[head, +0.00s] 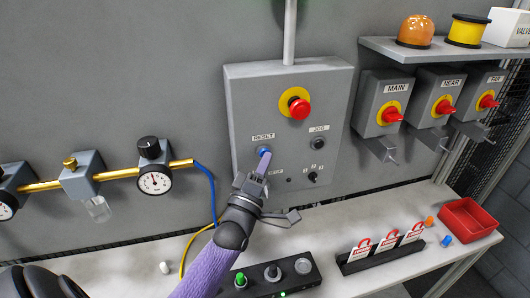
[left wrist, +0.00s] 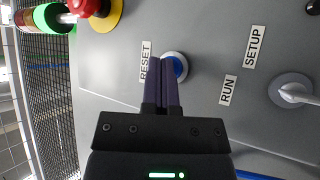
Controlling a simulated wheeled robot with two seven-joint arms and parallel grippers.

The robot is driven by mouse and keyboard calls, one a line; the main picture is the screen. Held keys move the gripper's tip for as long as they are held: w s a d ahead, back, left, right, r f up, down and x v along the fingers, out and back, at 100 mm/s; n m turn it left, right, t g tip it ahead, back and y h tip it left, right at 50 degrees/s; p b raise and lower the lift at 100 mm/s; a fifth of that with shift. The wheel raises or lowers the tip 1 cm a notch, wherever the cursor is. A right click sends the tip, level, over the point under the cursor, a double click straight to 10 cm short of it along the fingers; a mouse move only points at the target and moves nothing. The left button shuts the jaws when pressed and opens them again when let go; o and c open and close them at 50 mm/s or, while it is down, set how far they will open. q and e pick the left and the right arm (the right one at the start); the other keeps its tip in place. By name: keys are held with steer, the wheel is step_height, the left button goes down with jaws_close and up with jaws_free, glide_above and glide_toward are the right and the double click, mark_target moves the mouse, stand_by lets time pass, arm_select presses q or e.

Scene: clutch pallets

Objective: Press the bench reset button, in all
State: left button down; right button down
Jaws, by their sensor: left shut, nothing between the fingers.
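The blue reset button (head: 264,151) sits under a RESET label on the grey control box (head: 250,90) on the wall. My left gripper (head: 265,158) is shut and empty, with its fingertips at the button. In the left wrist view the blue button (left wrist: 178,67) has a pale ring around it, and the closed fingertips (left wrist: 165,85) overlap its lower left edge. I cannot tell whether they touch it or press it in. My right gripper is not in view.
A red emergency stop (head: 299,107), a black JOG button (head: 318,144) and a selector knob (head: 313,177) share the box. MAIN (head: 391,115) and other red-handled switches are at the right. A gauge (head: 154,180) is left. A red bin (head: 468,219) stands on the bench.

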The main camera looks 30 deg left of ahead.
arm_select(q)
steer(key=shift+s+d, duration=0.4)
steer(key=shift+d, duration=0.05)
steer(key=shift+p, duration=0.35)
steer(key=s+d+p, duration=0.2)
steer(key=s+d, duration=0.1)
steer(key=shift+s+d, duration=0.15)
steer(key=shift+d, duration=0.25)
